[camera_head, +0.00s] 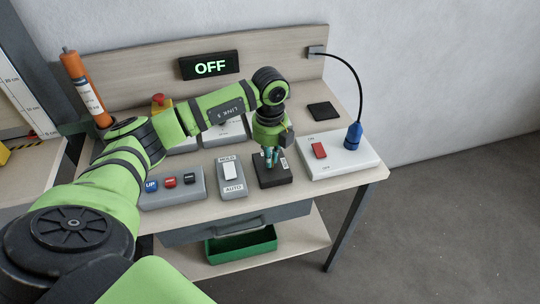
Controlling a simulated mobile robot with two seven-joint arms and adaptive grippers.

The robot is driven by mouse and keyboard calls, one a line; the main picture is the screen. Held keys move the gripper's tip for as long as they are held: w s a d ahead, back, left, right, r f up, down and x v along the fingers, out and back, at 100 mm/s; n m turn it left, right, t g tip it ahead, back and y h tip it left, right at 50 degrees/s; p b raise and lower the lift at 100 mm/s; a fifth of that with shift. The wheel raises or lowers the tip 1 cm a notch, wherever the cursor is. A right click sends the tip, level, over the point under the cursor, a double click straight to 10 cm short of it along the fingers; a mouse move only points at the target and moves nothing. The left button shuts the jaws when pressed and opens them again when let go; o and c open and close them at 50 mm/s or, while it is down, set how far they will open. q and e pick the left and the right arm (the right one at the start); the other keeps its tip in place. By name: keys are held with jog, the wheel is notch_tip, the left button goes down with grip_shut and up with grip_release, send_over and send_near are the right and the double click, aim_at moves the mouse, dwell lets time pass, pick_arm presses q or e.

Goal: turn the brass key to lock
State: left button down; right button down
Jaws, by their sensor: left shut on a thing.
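My left gripper (271,157) points straight down over a small dark box (284,178) at the front of the bench. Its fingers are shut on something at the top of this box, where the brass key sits. The key itself is hidden between the fingers, so I cannot tell which way it is turned. A display (209,66) on the back panel reads OFF in green. My right gripper is not in view.
A green bin (240,249) sits below.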

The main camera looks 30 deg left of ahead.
pick_arm(q)
jog(key=shift+w+r, duration=0.1)
jog(key=c, duration=1.3)
grip_release()
notch_tip(320, 180, up, 12)
